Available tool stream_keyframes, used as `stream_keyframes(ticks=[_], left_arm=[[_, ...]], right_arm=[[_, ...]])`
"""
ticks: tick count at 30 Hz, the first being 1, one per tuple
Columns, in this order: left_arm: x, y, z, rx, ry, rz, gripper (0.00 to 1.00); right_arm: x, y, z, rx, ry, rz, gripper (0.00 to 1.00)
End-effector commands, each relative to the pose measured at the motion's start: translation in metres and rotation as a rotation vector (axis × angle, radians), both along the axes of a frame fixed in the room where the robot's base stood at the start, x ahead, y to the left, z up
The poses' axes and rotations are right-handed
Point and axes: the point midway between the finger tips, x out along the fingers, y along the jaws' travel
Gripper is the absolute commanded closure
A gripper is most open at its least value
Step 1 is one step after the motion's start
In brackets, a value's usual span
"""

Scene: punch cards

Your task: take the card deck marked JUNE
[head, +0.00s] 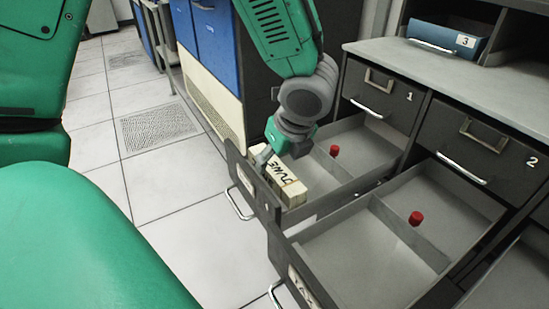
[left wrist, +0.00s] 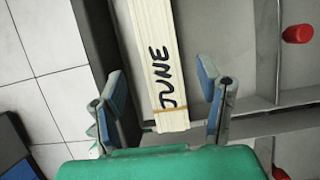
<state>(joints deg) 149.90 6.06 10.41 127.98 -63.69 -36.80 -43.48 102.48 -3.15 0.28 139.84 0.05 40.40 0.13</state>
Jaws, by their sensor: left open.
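The card deck marked JUNE (head: 283,184) is a cream stack with black lettering and a band near one end. It lies in the front part of the left open drawer (head: 374,160). In the left wrist view the deck (left wrist: 153,50) shows its JUNE lettering, with its banded end between the fingers. My left gripper (left wrist: 166,97) is open, one finger on each side of the deck, with a gap showing at each side. In the head view the left gripper (head: 270,156) is over the deck and partly hides it. My right gripper is not in view.
A second open drawer (head: 370,250) stands beside the first. Each drawer has a divider and a red knob (head: 335,151), (head: 416,218). Closed drawers 1 (head: 385,97) and 2 (head: 480,147) are above. Tiled floor is clear at left.

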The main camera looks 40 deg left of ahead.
Motion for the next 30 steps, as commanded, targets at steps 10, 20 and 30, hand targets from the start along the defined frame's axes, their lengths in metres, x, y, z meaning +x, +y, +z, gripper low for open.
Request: stream_keyframes(ticks=[10,20,30], left_arm=[[0.005,0.017,-0.040,0.001,0.002,0.001,0.40],[0.007,0.022,-0.047,0.000,-0.001,-0.001,0.40],[0.007,0.021,-0.046,0.002,-0.001,-0.001,1.00]], right_arm=[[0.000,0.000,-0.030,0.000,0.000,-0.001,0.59],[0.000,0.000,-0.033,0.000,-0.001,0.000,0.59],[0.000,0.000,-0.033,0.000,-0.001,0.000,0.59]])
